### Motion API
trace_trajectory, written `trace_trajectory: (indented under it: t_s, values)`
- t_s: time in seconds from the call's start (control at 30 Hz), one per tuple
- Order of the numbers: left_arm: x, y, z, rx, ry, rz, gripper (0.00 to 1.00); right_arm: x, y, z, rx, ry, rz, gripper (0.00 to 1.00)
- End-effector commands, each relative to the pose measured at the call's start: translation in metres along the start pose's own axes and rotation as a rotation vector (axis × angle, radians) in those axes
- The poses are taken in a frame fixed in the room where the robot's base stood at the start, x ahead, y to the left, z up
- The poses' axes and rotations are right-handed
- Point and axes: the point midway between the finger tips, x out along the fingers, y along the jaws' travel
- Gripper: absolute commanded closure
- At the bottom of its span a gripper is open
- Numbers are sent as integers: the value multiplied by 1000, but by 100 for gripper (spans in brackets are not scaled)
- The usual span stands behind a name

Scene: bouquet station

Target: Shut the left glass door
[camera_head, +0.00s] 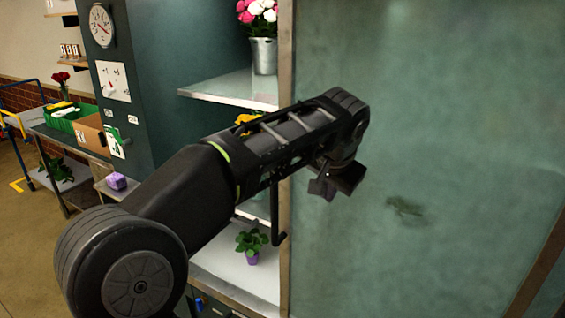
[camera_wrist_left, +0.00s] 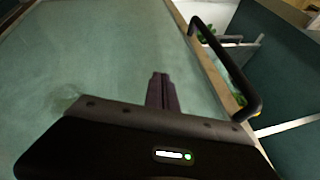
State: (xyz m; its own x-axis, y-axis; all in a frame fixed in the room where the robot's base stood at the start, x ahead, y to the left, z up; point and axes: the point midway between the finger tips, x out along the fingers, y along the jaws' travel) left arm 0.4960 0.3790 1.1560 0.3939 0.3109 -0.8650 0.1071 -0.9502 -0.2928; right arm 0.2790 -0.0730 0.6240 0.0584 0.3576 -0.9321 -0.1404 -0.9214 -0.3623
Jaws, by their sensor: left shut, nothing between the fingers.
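A large greenish glass door (camera_head: 430,110) fills the right of the head view, with a metal frame (camera_head: 285,60) along its left edge. Its black bar handle (camera_head: 278,225) is partly hidden by my left arm; it shows whole in the left wrist view (camera_wrist_left: 228,65). The shelves to the left of this edge stand uncovered. My left gripper (camera_head: 325,188) is shut and empty in front of the pane, just right of the frame and handle. In the left wrist view its fingers (camera_wrist_left: 161,90) point along the glass; I cannot tell whether they touch it. My right gripper is out of view.
Shelves behind the opening hold a metal bucket of pink and white flowers (camera_head: 264,55) and a small potted plant (camera_head: 252,245). At the left are a bench with a green crate (camera_head: 72,117), a cardboard box (camera_head: 90,132) and a blue-framed cart (camera_head: 20,95).

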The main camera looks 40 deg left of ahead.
Motion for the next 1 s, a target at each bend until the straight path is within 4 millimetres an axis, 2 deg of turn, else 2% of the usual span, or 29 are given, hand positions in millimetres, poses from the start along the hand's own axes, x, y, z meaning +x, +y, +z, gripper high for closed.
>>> trace_trajectory:
  t_s: [0.03,0.1,0.2,0.27,0.7,0.87,1.0]
  values:
    - [-35,-23,1,-24,6,-68,100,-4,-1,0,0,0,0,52]
    - [-68,-42,6,-48,2,-134,100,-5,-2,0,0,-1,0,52]
    - [-94,-55,12,-70,-5,-186,100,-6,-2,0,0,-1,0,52]
    - [-99,-57,14,-74,-8,-197,100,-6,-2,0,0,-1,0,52]
    - [-95,-58,14,-75,-11,-197,100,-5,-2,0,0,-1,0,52]
    - [-80,-61,15,-75,-13,-196,100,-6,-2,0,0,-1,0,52]
    - [-58,-65,16,-75,-14,-196,100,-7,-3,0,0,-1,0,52]
